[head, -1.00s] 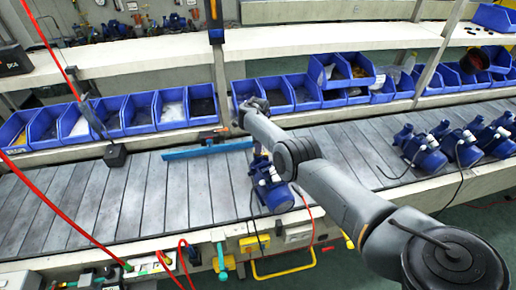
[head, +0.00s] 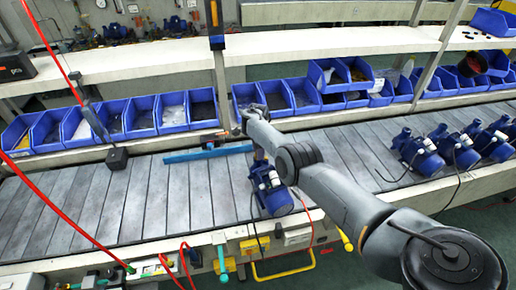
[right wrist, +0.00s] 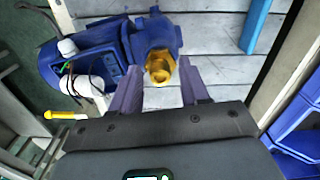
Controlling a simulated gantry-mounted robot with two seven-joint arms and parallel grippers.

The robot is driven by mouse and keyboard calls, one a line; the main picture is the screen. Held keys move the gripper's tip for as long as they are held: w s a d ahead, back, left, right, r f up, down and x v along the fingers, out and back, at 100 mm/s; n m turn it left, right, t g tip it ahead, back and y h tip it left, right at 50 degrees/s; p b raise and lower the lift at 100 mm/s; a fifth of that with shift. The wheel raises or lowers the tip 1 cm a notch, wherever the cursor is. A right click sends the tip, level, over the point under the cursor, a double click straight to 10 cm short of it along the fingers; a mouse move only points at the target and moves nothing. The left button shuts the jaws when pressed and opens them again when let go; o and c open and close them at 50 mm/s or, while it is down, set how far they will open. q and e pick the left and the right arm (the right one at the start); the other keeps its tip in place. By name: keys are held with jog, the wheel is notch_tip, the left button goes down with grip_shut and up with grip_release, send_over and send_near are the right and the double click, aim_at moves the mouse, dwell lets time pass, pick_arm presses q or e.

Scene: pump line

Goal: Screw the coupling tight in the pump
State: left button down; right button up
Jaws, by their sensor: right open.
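The blue pump (head: 270,190) lies on the grey slatted conveyor, below the end of my right arm in the head view. It also shows at the upper left of the right wrist view (right wrist: 95,55). The brass coupling (right wrist: 161,68) sits at the pump's blue port in the right wrist view; how deep it is seated I cannot tell. My right gripper (right wrist: 159,64) is open, with one finger on either side of the coupling and visible gaps beside it. In the head view my forearm and wrist hide the coupling and most of that gripper. My left gripper is not in view.
Several more blue pumps (head: 418,152) stand on the conveyor at the right. A blue bar (head: 208,153) lies behind the pump. Blue bins (head: 172,110) line the far side. A red cable (head: 60,210) hangs at the left. The conveyor's left stretch is clear.

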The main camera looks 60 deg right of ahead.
jog(key=shift+r+n+p, duration=0.15)
jog(key=shift+n+p, duration=0.4)
jog(key=shift+n, duration=0.15)
jog(key=shift+n+p, duration=0.35)
jog(key=shift+n, duration=0.55)
jog(key=shift+f, duration=0.2)
jog(key=shift+r+n+p, duration=0.15)
jog(key=shift+n+p, duration=0.2)
jog(key=shift+n, duration=0.35)
jog(key=shift+n+p, duration=0.3)
jog(key=shift+n, duration=0.7)
